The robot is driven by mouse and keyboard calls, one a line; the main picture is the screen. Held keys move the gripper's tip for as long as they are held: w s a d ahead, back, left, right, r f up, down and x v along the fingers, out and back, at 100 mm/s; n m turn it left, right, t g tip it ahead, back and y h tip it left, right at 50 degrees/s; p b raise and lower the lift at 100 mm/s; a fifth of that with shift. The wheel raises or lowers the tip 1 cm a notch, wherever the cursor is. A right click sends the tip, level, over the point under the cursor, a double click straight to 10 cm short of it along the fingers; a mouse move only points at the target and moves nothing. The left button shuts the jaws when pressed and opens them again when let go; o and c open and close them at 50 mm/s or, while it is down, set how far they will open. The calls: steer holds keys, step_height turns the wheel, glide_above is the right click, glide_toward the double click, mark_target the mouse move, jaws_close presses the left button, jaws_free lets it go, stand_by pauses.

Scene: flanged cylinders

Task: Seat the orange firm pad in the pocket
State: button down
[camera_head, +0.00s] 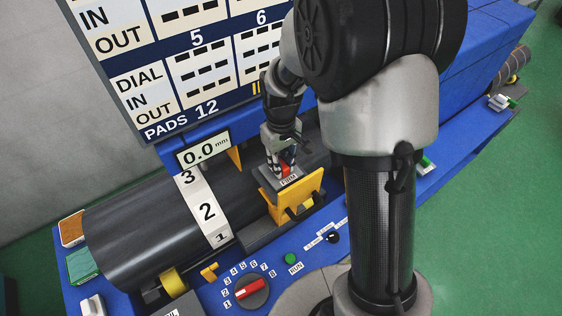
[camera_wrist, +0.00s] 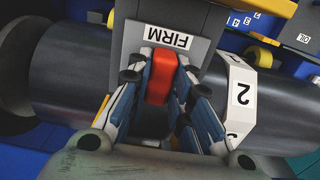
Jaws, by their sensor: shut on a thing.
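My gripper (camera_head: 283,163) reaches down at the cylinder's right part. Its fingers are shut on an orange-red block (camera_wrist: 160,78), which also shows in the head view (camera_head: 288,171). The block stands against a grey piece with a FIRM label (camera_wrist: 168,38), which also shows in the head view (camera_head: 289,181). This grey piece sits by a yellow bracket (camera_head: 298,198) over the dark cylinder. I cannot tell whether the block and grey piece are one part. The block's lower end and any pocket beneath are hidden by the fingers.
The dark cylinder (camera_head: 140,225) carries a white numbered band (camera_head: 206,210). A 0.0 mm display (camera_head: 204,150) stands behind. An orange-brown flat piece (camera_head: 72,228) and a green one (camera_head: 83,265) lie at left. A red dial (camera_head: 250,290) and green button (camera_head: 290,258) are in front.

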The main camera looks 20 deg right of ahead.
steer(key=c, duration=1.4)
jaws_free()
steer(key=shift+o, duration=0.2)
steer(key=shift+r, duration=0.1)
steer(key=shift+r+p, duration=2.5)
steer(key=shift+r, duration=0.95)
